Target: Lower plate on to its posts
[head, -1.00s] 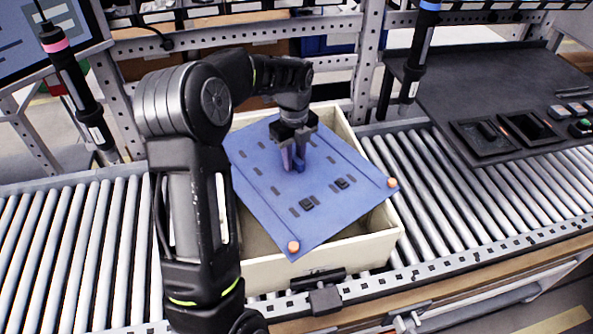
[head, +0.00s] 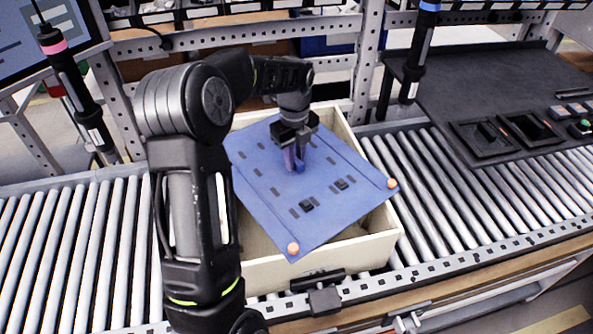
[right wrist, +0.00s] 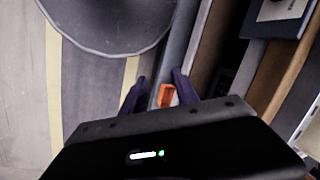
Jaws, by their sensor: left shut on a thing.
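The blue plate (head: 315,218) shows in the head view over a cream bin (head: 380,246). It is turned relative to the bin, and its near corner reaches over the bin's front side. Orange round pieces sit at its near corner (head: 293,248) and right corner (head: 392,184); I cannot tell if they are post tops or part of the plate. My left gripper (head: 294,168) points down and is shut on a blue handle at the plate's middle. The posts and the plate's underside are hidden. My right gripper (right wrist: 160,90) is open and empty in the right wrist view.
The bin stands on a roller conveyor (head: 95,245), clear on both sides. Hanging screwdrivers (head: 75,85) (head: 419,55) flank the bin. A dark work surface (head: 500,90) lies at right. In the right wrist view, an orange item (right wrist: 167,96) shows beyond the fingers.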

